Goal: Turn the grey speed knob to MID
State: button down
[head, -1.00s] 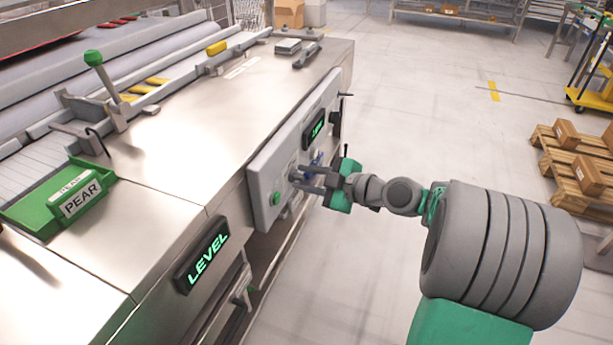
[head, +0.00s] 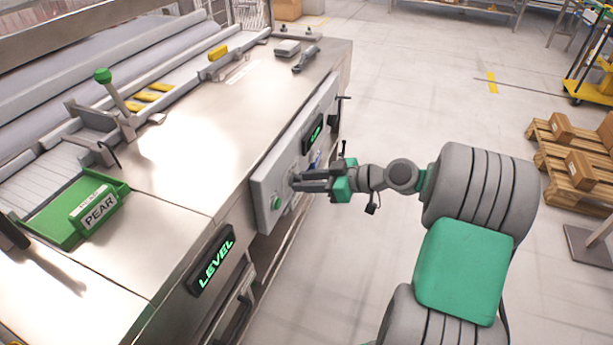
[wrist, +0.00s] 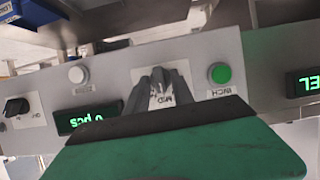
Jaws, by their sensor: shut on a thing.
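The grey speed knob (wrist: 158,77) is on the machine's front control panel. In the wrist view it is mostly hidden between my fingers, and its pointing direction is not readable. My gripper (wrist: 160,90) is shut on it; in the head view my gripper (head: 297,183) reaches the panel from the right. A white label plate (wrist: 185,68) lies behind the fingers, with the MID lettering (wrist: 167,100) partly visible between them, upside down.
The control panel (head: 262,190) also carries a green INCH button (wrist: 220,73), a white button (wrist: 77,74), a black on/off switch (wrist: 16,107) and a lit display (wrist: 92,116). A LEVEL display (head: 212,262) is nearer.

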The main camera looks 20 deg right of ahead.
dwell(0.3)
jog(key=c, duration=1.4)
grip_release()
jog(key=p+v, duration=0.1)
jog(key=v, duration=0.7)
